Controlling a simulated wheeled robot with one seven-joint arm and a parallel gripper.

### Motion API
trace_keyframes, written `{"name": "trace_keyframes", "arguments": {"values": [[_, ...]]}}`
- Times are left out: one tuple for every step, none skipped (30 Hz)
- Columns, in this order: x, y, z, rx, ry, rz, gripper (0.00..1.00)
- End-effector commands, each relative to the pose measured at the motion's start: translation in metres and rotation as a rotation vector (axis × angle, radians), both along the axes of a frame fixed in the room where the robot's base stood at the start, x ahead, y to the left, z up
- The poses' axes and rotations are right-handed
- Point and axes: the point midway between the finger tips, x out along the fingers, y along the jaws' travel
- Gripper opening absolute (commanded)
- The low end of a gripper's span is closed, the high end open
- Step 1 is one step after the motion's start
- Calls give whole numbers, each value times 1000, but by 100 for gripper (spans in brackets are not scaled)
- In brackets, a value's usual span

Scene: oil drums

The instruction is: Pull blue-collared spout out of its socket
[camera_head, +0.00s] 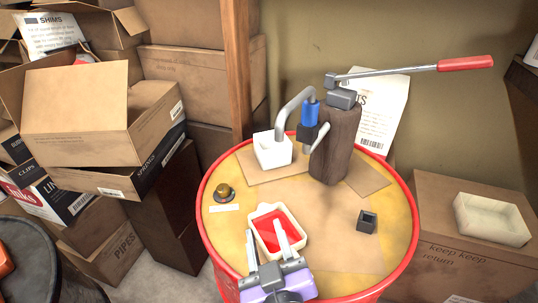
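The spout is a grey bent tube (287,109) with a blue collar (309,114) at its right end. The collar stands upright in a dark socket (305,133) on the side of a brown cylinder (336,145). The tube's other end hangs down over a white square container (272,150). My gripper (265,234) is at the front of the drum top, well below and left of the spout in the picture. Its two grey fingers are apart with nothing seen between them; they lie over or near a tray with red inside.
The drum top (341,232) has a raised red rim (413,245). The red-filled tray (259,222), a brass-coloured knob (224,192) and a small dark cube (367,222) are on it. A red-handled lever (465,63) juts right above the cylinder. Cardboard boxes (75,110) crowd the left.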

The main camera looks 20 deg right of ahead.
Motion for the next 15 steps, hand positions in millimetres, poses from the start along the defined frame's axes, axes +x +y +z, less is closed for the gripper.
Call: {"name": "trace_keyframes", "arguments": {"values": [[12, 3, 20, 2, -22, -41, 40], [17, 3, 29, 5, -32, -71, 40], [23, 2, 43, 10, -46, -112, 40], [27, 2, 53, 17, -57, -143, 40], [30, 1, 64, 25, -68, -176, 40], [33, 0, 79, 38, -87, -221, 40], [35, -1, 90, 51, -100, -255, 40], [36, -2, 101, 64, -116, -288, 40], [36, -4, 114, 84, -132, -332, 40], [35, -5, 124, 100, -146, -362, 40], [34, -5, 133, 116, -159, -391, 40], [32, -7, 144, 138, -174, -426, 40], [31, -8, 151, 153, -185, -450, 40], [29, -8, 157, 167, -195, -471, 40], [27, -9, 164, 184, -206, -495, 40]]}}
